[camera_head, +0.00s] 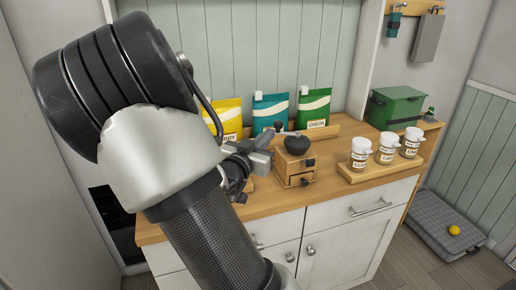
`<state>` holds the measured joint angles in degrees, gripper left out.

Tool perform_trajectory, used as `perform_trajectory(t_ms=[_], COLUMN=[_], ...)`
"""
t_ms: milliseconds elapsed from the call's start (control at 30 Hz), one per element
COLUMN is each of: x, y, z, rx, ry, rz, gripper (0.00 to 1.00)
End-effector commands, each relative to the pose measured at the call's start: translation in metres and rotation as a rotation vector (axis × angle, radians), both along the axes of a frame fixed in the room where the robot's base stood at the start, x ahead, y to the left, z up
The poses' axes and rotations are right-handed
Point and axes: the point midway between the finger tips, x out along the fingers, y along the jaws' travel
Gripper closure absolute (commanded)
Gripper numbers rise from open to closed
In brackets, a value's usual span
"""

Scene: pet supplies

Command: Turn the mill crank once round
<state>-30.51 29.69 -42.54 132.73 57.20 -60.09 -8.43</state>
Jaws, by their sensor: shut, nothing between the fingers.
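The mill (297,172) is a small wooden box with a drawer and a dark bowl-shaped top (297,145), upright on the wooden counter. A small dark knob (279,126), seemingly the crank's handle, stands just left of and above the bowl; the rest of the crank is hard to make out. My gripper (266,152) is at the mill's left side, close to the bowl and below the knob. Its fingers look shut with nothing between them. Whether they touch the crank or mill cannot be told. My arm covers the counter's left part.
Yellow (228,118), teal (271,111) and green (314,108) pouches stand behind the mill. Three white jars (387,149) stand on a wooden tray (350,177) to the right. A green box (395,108) is farther right. Bare counter (275,205) lies in front of the mill.

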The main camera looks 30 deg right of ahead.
Motion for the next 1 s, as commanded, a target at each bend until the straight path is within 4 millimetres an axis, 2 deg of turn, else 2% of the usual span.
perform_trajectory(t_ms=[100, 300, 667, 900, 1000], x=[0.009, 0.017, 0.019, 0.047, 0.052], y=[-0.017, -0.029, -0.03, -0.041, -0.043], z=[-0.001, 0.0, 0.0, 0.0, 0.0], rx=[-0.002, -0.001, -0.001, -0.001, -0.001], ry=[0.001, 0.0, -0.001, -0.001, -0.001], rz=[-0.002, -0.001, 0.0, -0.002, -0.001], gripper=[1.0, 1.0, 1.0, 1.0, 1.0])
